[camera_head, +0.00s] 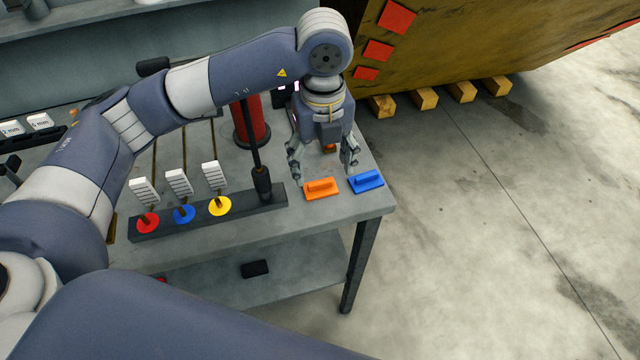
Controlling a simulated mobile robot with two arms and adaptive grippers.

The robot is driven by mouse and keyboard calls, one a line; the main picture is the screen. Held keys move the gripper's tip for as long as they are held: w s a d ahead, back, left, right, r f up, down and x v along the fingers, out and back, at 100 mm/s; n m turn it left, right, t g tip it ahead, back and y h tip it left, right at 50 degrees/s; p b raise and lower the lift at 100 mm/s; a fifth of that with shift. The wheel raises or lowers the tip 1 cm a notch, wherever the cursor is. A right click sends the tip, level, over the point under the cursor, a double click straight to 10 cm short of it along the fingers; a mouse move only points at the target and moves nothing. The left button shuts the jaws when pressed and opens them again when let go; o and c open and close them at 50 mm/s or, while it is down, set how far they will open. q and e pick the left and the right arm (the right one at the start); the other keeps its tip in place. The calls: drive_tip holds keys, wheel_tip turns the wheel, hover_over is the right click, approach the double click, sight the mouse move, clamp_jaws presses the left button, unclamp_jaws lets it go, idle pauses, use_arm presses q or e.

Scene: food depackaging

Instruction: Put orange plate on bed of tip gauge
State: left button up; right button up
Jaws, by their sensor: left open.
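The orange plate (321,188) lies flat near the right end of the grey table, with a raised handle on top. My left gripper (321,172) is open and points down, its fingers spread just behind and above the orange plate. It holds nothing that I can see. The blue plate (366,181) lies to the right of the orange one, near the table's corner. I cannot tell for certain which part is the tip gauge's bed; a dark bar (165,228) with red, blue and yellow discs stands to the left. My right gripper is not in view.
A black post (262,183) stands at the bar's right end. A red cylinder (248,125) stands behind it. A small orange piece shows between my fingers, partly hidden. The table's right edge (392,205) is close to the blue plate. A large brown crate (480,45) stands behind.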

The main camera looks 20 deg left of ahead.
sight(320, 183)
use_arm(q)
drive_tip(key=f, duration=0.1)
drive_tip(key=f+p, duration=0.1)
drive_tip(key=f, duration=0.1)
drive_tip(key=f+p, duration=0.1)
drive_tip(key=f, duration=0.1)
drive_tip(key=shift+w+a, duration=0.2)
drive_tip(key=shift+a, duration=0.1)
drive_tip(key=shift+f, duration=0.4)
drive_tip(key=c, duration=1.2)
